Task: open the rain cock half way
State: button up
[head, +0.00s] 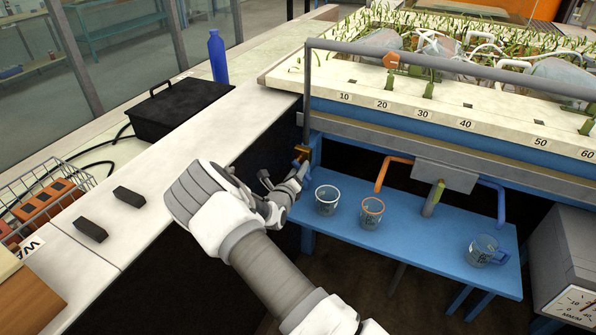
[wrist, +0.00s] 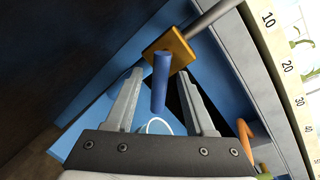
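The cock has a brass block (head: 302,149) on the grey pipe at the flume's left corner. Its blue lever (head: 297,162) is partly hidden by my gripper in the head view. In the wrist view the brass block (wrist: 168,52) and blue lever (wrist: 161,82) show clearly; the lever points down the picture from the block. My gripper (head: 284,178) is open, with its two fingers on either side of the lever. In the wrist view my gripper (wrist: 159,76) shows gaps between each finger and the lever. I cannot tell whether the lever lies fully at fingertip depth.
A blue bench (head: 400,215) below holds a white-rimmed cup (head: 327,200), an orange-rimmed cup (head: 371,212) and a blue-handled jug (head: 486,251). The numbered flume edge (head: 440,118) and grey pipe (head: 450,68) stand above. A white counter (head: 130,220) lies left.

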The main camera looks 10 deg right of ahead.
jog(key=p+v, duration=0.2)
jog(key=v, duration=1.5)
jog(key=shift+s, duration=0.2)
jog(key=shift+a, duration=0.1)
jog(key=s+d+r+m+g+h+p, duration=0.1)
jog(key=s+d+r+m+g+p, duration=0.1)
jog(key=s+d+r+m+g, duration=0.65)
jog(key=s+d+r+m+g+h+p, duration=0.1)
jog(key=s+d+r+m+g, duration=0.35)
jog(key=r+m, duration=0.8)
jog(key=s+a+r+m+t+y+p, duration=0.2)
jog(key=s+r+m+y, duration=0.2)
jog(key=s+r+m, duration=0.2)
jog(key=s+a+r+m+t+y+p, duration=0.1)
jog(key=s+r+m+y, duration=0.4)
jog(key=s+m, duration=0.5)
notch_tip(320, 180, up, 2)
jog(key=shift+s+a+r+m+t+y+p, duration=0.2)
jog(key=shift+a+m+t+y+p, duration=0.3)
jog(key=shift+a+m, duration=0.65)
